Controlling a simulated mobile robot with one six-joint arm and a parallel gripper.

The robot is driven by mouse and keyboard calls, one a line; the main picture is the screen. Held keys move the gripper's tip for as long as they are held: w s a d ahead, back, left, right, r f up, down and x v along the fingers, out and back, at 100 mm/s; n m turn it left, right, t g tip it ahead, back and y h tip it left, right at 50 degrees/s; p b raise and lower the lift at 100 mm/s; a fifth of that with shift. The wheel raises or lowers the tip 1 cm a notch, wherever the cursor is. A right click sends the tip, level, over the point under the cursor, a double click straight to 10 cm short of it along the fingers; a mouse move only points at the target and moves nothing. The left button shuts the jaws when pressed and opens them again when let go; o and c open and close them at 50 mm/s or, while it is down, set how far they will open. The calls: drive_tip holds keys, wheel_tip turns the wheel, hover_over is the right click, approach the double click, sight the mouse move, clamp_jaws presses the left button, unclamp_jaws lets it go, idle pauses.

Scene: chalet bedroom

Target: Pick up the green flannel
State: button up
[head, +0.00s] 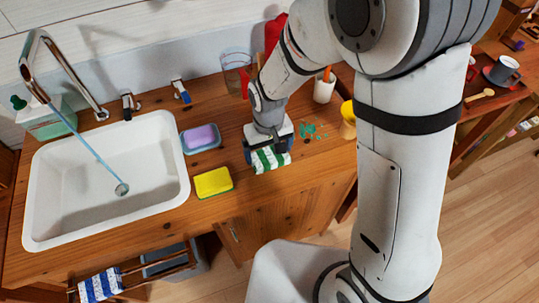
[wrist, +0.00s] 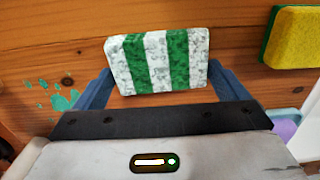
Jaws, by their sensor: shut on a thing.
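The green flannel (head: 270,161) is a folded cloth with green and white stripes. It is at the wooden counter, near the front edge and right of the sink. It also shows in the wrist view (wrist: 158,62), upper middle, between two blue fingers. My gripper (head: 267,152) reaches down from above and is shut on the flannel, with a finger at each side of it. I cannot tell whether the flannel touches the counter or is slightly above it.
A yellow sponge (head: 213,182) and a soap dish with purple soap (head: 201,138) lie left of my gripper. The white sink (head: 60,185) has water running. Right are teal splashes (head: 312,130), a yellow cup (head: 348,120) and a white holder (head: 324,90). A glass (head: 237,75) stands behind.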

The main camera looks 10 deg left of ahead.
sight(269, 153)
wheel_tip(269, 153, up, 10)
idle(0.6)
drive_tip(key=o, duration=0.3)
drive_tip(key=shift+c, duration=1.2)
